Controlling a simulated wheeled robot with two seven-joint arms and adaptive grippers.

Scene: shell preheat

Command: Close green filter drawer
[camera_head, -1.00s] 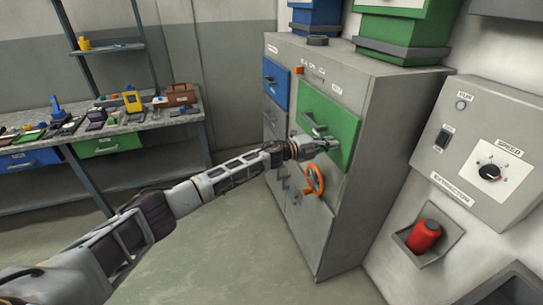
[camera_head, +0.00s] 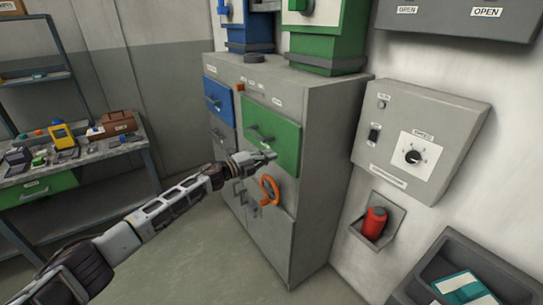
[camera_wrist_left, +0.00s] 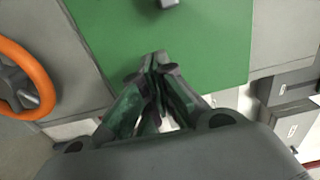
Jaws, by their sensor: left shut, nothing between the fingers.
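The green drawer (camera_head: 286,141) is in the upper right of the grey cabinet's front, with a dark grey handle (camera_head: 260,135) on its face. Its front looks flush or nearly flush with the cabinet; I cannot tell if a small gap remains. My left gripper (camera_head: 270,155) is shut and empty at the drawer's lower edge, below the handle. In the left wrist view the shut fingertips (camera_wrist_left: 157,60) lie in front of the green face (camera_wrist_left: 205,40); I cannot tell whether they touch it. My right gripper is not in view.
An orange handwheel (camera_head: 269,190) sits just below the green drawer, close to the gripper. A blue drawer (camera_head: 218,101) is to the left. A control box (camera_head: 420,140) and a red cylinder (camera_head: 374,223) in a holder are on the right wall. A cluttered bench (camera_head: 80,160) stands at left.

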